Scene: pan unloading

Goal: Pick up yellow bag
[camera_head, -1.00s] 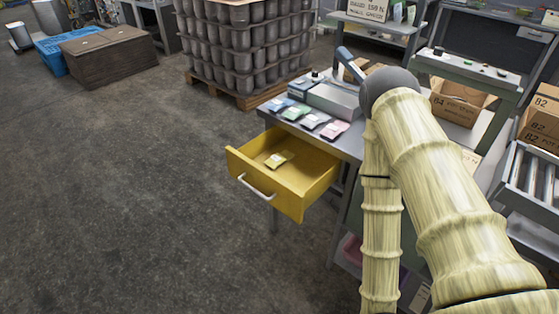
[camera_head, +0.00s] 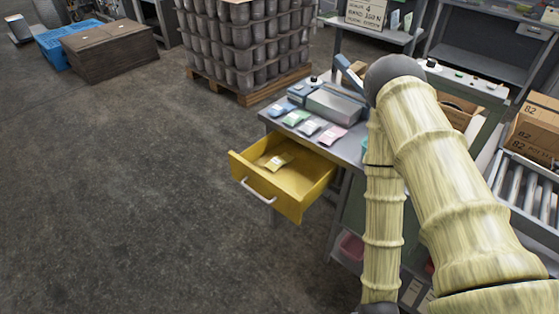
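The small yellow bag (camera_head: 279,161) lies flat inside the open yellow drawer (camera_head: 268,190), towards its back left. It has a pale label. The drawer sticks out from the front of the grey workbench (camera_head: 349,150), with a pale handle on its front. My arm bends down on the right side of the view, to the right of the drawer. My gripper is out of the picture, beyond the bottom edge at the arm's lower end. Nothing covers the bag.
Blue, green, white and pink bags (camera_head: 331,135) lie in a row on the bench, beside a grey metal box (camera_head: 335,103). A pallet of dark pots (camera_head: 244,50) stands behind. Cardboard boxes and a roller conveyor (camera_head: 525,190) are at right.

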